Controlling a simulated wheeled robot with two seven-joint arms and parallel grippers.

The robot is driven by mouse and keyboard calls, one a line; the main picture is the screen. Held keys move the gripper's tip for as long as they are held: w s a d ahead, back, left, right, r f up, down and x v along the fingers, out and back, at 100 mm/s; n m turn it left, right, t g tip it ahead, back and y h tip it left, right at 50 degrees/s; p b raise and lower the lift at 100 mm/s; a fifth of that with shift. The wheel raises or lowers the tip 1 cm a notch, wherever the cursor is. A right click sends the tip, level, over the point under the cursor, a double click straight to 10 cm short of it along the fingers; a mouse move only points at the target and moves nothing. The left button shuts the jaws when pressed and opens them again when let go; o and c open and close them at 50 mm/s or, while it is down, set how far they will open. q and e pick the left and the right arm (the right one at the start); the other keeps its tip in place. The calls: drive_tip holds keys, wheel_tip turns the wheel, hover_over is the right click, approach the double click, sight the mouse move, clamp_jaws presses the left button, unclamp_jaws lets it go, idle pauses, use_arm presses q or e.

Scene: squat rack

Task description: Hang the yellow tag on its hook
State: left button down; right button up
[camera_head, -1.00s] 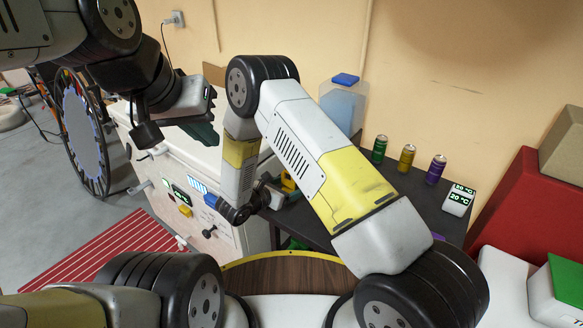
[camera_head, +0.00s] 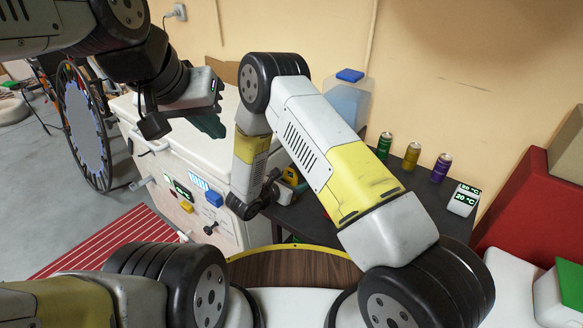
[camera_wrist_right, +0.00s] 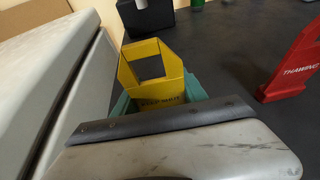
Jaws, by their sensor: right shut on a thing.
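The yellow tag (camera_wrist_right: 152,75) shows in the right wrist view as a bent yellow frame with a square opening and dark lettering too blurred to read. My right gripper (camera_wrist_right: 160,98) is shut on its lower part, teal fingers on both sides, with the dark table behind. In the head view, a bit of yellow (camera_head: 291,176) shows beside my right wrist, at the table's left end by the white chest; my arm hides most of this area. My left gripper (camera_head: 210,122) hangs empty above the chest's lid; its finger gap cannot be made out. I cannot make out the tag's hook.
The white chest (camera_head: 155,125) has a front panel with a display, a blue switch (camera_head: 214,198) and a small yellow part (camera_head: 186,207). A red "THAWING" tag (camera_wrist_right: 296,68) stands on the dark table (camera_head: 425,200).

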drive_tip(key=shift+r, duration=0.7)
idle(0.4)
wheel_tip(320, 180, up, 9)
idle(1.5)
drive_tip(key=shift+f, duration=0.1)
drive_tip(key=d+r+n+t+y, duration=0.2)
drive_tip(key=d+r+n+y, duration=0.2)
drive_tip(key=d+r, duration=1.1)
drive_tip(key=shift+s+d+r, duration=0.15)
drive_tip(key=shift+s+d, duration=0.1)
drive_tip(key=shift+s, duration=0.05)
